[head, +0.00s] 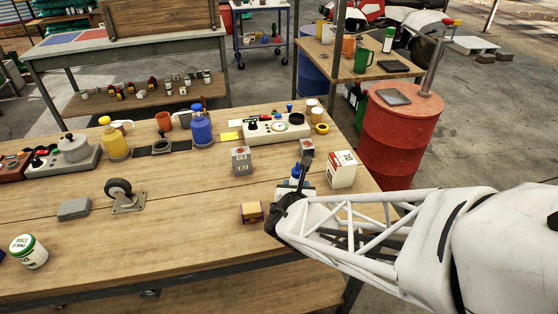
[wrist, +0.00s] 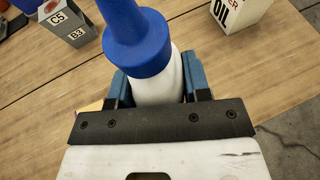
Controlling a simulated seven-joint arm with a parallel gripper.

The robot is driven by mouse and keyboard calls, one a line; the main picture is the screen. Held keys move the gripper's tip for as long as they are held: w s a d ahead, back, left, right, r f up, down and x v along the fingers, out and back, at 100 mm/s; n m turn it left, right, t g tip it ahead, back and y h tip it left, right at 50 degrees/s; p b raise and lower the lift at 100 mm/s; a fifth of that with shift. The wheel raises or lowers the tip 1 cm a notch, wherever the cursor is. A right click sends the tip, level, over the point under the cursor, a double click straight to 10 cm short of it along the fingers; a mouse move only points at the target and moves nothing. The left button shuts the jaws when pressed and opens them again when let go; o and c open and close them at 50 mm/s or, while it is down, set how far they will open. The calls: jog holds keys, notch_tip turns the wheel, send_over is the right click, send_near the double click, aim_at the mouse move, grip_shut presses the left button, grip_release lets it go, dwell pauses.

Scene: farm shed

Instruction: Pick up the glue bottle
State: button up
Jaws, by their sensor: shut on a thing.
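The glue bottle (wrist: 158,88) is white with a large blue cap and nozzle; it fills the upper middle of the wrist view. My gripper (wrist: 157,92) is shut on its white body, with one blue finger pad on each side. In the head view my gripper (head: 297,187) is near the right end of the wooden table, and the blue cap of the bottle (head: 296,170) shows just above it. The bottle's lower part is hidden by my gripper. I cannot tell whether its base touches the table.
A white and red oil carton (head: 341,170) stands just right of my gripper. A grey labelled box (head: 241,161) stands behind left, and a small brown-yellow box (head: 252,212) lies left. A red drum (head: 400,135) stands beyond the table (head: 180,205).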

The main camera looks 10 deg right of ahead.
jog(key=shift+s+r, duration=0.3)
jog(key=shift+s, duration=0.05)
jog(key=s+r, duration=0.1)
jog(key=s, duration=1.4)
jog(key=shift+s+r, duration=0.15)
jog(key=shift+r, duration=0.1)
